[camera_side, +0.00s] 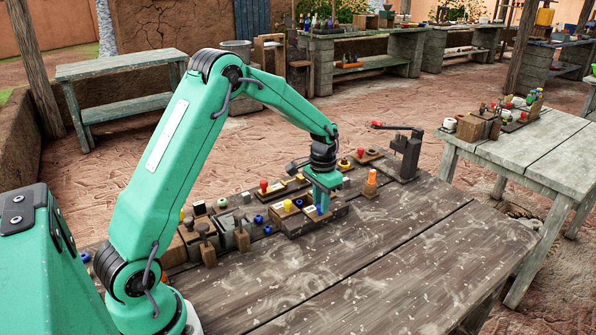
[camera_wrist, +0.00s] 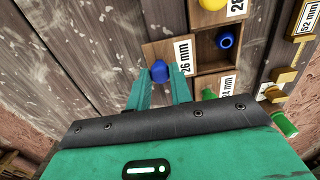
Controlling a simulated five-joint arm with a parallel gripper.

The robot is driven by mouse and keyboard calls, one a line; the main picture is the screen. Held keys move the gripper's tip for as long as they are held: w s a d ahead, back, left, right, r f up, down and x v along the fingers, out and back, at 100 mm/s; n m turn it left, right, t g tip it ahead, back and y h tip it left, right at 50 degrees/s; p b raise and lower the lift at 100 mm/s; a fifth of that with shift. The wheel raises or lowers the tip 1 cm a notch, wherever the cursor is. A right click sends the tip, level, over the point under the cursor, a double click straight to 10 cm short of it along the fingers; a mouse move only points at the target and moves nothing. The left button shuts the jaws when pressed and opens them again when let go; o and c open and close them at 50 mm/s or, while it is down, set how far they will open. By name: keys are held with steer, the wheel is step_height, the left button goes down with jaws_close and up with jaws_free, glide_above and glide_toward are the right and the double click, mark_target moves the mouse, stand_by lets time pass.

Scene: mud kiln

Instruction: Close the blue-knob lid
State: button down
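The blue knob (camera_wrist: 159,71) stands on a small wooden lid (camera_wrist: 155,52) marked 26 mm in the wrist view. The lid lies beside an open square compartment (camera_wrist: 238,52), which holds a blue piece (camera_wrist: 225,41). My gripper (camera_wrist: 159,72) has one finger on each side of the blue knob, with the fingertips level with it. I cannot tell whether the fingers touch the knob. In the side view my gripper (camera_side: 322,207) points down at the row of wooden boxes, and hides most of the lid.
A yellow knob (camera_wrist: 212,4) sits on the box above. A green piece (camera_wrist: 285,124) and a 52 mm block (camera_wrist: 302,18) are at the right. In the side view, an orange piece (camera_side: 370,178) and a red-handled device (camera_side: 407,150) stand farther right. The front planks (camera_side: 400,260) are clear.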

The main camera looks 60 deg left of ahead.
steer(key=shift+a, duration=3.5)
steer(key=c, duration=1.3)
jaws_free()
steer(key=shift+o, duration=0.2)
steer(key=shift+r, duration=0.2)
step_height(320, 180, up, 8)
steer(key=shift+f, duration=0.25)
